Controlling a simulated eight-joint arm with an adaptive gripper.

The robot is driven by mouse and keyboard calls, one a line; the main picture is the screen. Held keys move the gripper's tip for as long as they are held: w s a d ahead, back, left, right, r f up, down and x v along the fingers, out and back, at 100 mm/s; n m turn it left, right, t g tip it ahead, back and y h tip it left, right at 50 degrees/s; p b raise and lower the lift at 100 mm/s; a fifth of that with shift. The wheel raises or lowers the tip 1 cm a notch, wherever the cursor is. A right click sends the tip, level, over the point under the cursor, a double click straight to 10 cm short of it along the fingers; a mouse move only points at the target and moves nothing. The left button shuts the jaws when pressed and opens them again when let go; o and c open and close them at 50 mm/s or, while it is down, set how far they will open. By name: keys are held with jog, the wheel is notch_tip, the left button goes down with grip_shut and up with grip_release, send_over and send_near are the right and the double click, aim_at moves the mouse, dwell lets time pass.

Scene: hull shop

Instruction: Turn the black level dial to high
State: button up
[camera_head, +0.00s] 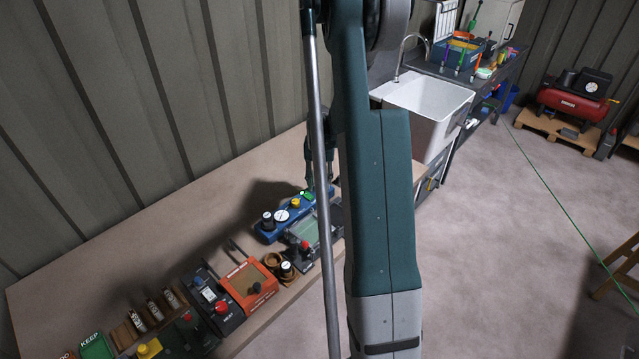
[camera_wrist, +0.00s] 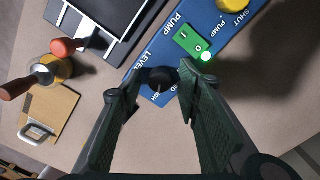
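The black level dial (camera_wrist: 161,79) sits near the end of a blue panel (camera_wrist: 222,30), beside the lettering LEVEL. A small pale mark on it points down in the wrist view, towards partly hidden letters that look like the end of HIGH. In the head view my gripper (camera_head: 318,185) is over the right end of the blue panel (camera_head: 268,236), and the level dial is hidden there.
A green rocker switch (camera_wrist: 193,38), a lit green lamp (camera_wrist: 207,56) and a yellow button (camera_wrist: 234,3) are close by on the panel. A tan-topped box (camera_wrist: 48,117) and a red-knobbed device (camera_wrist: 66,46) lie to the left. Other devices line the bench (camera_head: 140,262); its back is clear.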

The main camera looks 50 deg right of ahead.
aim_at(319, 184)
jog(key=shift+c, duration=0.5)
jog(key=c, duration=0.8)
jog(key=shift+n+b, duration=0.6)
jog(key=shift+n, duration=0.1)
jog(key=o, duration=0.9)
jog(key=shift+r, duration=0.1)
notch_tip(319, 184, up, 12)
